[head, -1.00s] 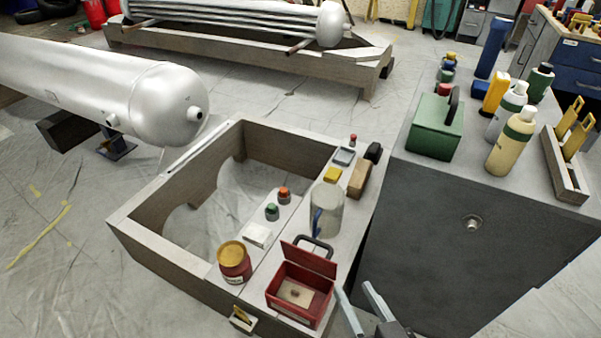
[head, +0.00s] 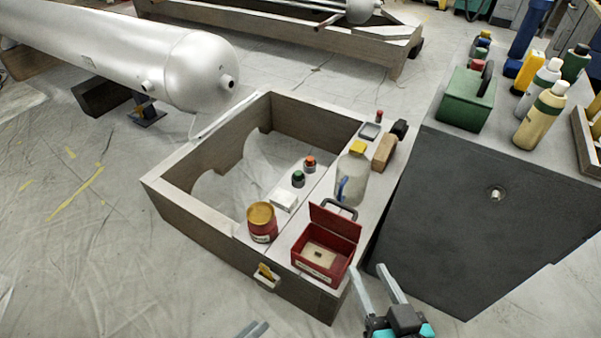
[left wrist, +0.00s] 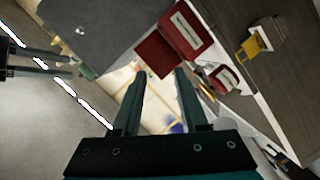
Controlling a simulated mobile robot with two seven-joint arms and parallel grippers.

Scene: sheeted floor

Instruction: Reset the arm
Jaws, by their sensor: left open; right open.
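My left gripper (head: 253,328) shows only its two finger tips at the bottom edge of the head view, over the floor in front of the wooden frame. In the left wrist view its fingers (left wrist: 159,75) are apart with nothing between them. My right gripper (head: 369,268) is open and empty in the head view, right of the open red box (head: 318,262) and in front of the dark cabinet. Its fingers also show at the left of the left wrist view (left wrist: 70,66). Most of both arms is out of view.
The wooden frame (head: 170,198) carries a red jar with a yellow lid (head: 262,226), a clear jug (head: 352,180) and small items. The dark cabinet (head: 480,230) stands at right with bottles and a green box (head: 464,104). Sheeted floor (head: 90,270) is clear at left front.

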